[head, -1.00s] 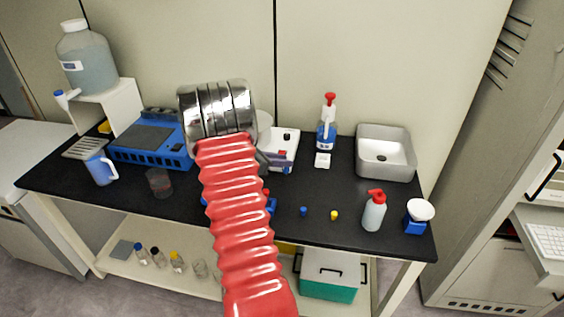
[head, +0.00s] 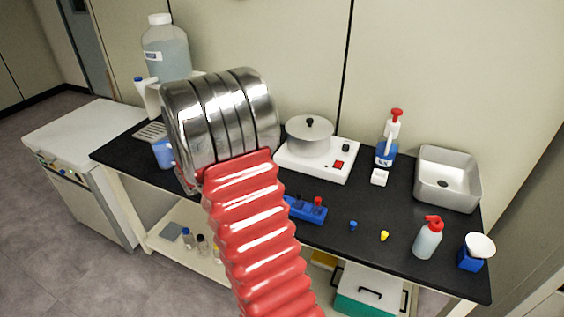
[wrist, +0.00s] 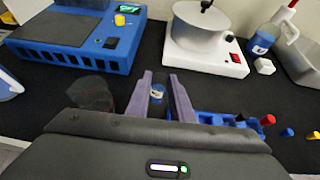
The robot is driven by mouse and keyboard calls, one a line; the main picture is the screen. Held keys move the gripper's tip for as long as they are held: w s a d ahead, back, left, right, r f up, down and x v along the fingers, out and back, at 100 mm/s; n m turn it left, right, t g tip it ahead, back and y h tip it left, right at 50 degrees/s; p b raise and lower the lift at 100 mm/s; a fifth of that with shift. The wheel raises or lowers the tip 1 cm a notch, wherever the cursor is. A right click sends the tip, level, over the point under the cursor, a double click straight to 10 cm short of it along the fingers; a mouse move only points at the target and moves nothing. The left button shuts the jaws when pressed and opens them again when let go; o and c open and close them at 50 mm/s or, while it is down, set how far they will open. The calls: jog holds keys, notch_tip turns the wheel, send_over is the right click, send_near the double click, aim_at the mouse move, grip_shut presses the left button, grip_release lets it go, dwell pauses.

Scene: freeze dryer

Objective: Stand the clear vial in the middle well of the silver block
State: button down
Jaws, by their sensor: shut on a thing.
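In the wrist view my gripper (wrist: 161,82) points toward the back of the bench, its two purple-grey fingers closed on a small clear vial (wrist: 157,94). The vial shows a pale and blue band; its lower part is hard to make out. In the head view the gripper and vial are hidden behind my red, ribbed and silver arm. I cannot pick out the silver block with its wells in either view.
A blue rack (wrist: 225,120) with capped vials is right of the fingers. A dark see-through beaker (wrist: 90,95) is left. Behind stand a blue machine (wrist: 85,45) and a white hot plate (wrist: 205,60) bearing a pot (wrist: 200,25). Small blue (head: 352,225) and yellow (head: 384,236) pieces lie at the front.

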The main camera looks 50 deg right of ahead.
jog(key=w+a+r+n+t+y, duration=0.1)
jog(key=w+a+n+t, duration=0.2)
jog(key=a, duration=0.6)
jog(key=w+a+n+t+y, duration=0.2)
jog(key=w+a+n, duration=0.15)
jog(key=a, duration=0.65)
jog(key=s+a+n+t+y, duration=0.1)
jog(key=a+n+t+y, duration=0.2)
jog(key=a, duration=1.7)
jog(key=shift+s+a+n+t+y, duration=0.3)
jog(key=shift+a+n+y, duration=0.1)
jog(key=shift+n+y, duration=0.75)
jog(key=shift+w, duration=0.1)
